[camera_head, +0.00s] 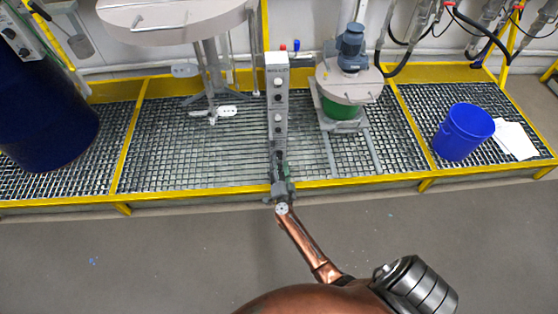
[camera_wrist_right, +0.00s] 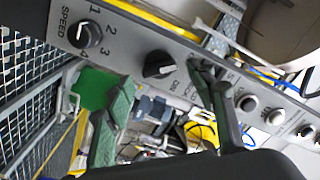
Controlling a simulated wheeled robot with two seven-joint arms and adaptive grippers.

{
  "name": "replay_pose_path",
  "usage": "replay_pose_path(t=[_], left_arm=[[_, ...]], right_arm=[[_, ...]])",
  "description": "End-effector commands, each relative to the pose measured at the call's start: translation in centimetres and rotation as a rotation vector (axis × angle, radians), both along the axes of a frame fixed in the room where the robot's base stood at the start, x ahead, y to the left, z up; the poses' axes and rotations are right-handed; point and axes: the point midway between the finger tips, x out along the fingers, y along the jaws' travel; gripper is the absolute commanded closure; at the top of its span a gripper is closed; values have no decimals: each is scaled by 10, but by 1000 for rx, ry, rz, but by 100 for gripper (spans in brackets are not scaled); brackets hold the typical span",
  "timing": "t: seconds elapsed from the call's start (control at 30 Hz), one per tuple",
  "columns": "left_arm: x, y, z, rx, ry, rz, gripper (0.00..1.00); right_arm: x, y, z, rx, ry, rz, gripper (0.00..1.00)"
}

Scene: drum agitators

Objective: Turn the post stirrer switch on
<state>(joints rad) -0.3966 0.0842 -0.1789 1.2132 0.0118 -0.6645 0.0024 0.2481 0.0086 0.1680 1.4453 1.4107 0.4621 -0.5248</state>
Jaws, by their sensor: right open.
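The grey control post (camera_head: 277,100) stands upright on the grating in the middle of the head view, with knobs on its front. In the right wrist view its panel (camera_wrist_right: 120,45) crosses the picture at a slant. A black rotary switch (camera_wrist_right: 158,65) marked ON sits mid-panel, its exact setting hard to read. My right gripper (camera_head: 282,178) is at the post's lower part in the head view. My left gripper is not in view.
A SPEED knob (camera_wrist_right: 90,35) and several round buttons (camera_wrist_right: 247,103) share the panel. A green drum with a motor (camera_head: 351,48) stands right of the post. A blue bucket (camera_head: 463,132) is farther right, a dark blue drum (camera_head: 45,110) at left. The front floor is clear.

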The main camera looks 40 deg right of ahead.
Motion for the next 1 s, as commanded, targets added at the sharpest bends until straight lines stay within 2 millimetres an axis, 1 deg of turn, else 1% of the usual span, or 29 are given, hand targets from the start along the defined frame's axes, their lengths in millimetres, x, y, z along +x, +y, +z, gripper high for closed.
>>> replay_pose_path(t=[0.03, 0.2, 0.47, 1.0], left_arm=[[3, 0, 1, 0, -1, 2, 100], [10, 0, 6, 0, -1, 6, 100], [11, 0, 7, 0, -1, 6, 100], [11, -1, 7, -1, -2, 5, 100]], right_arm=[[5, -3, -2, 0, 0, 0, 49], [14, -8, -1, -1, 1, 0, 49], [15, -8, 0, -1, 1, 1, 49], [14, -8, -1, -1, 1, 1, 86]])
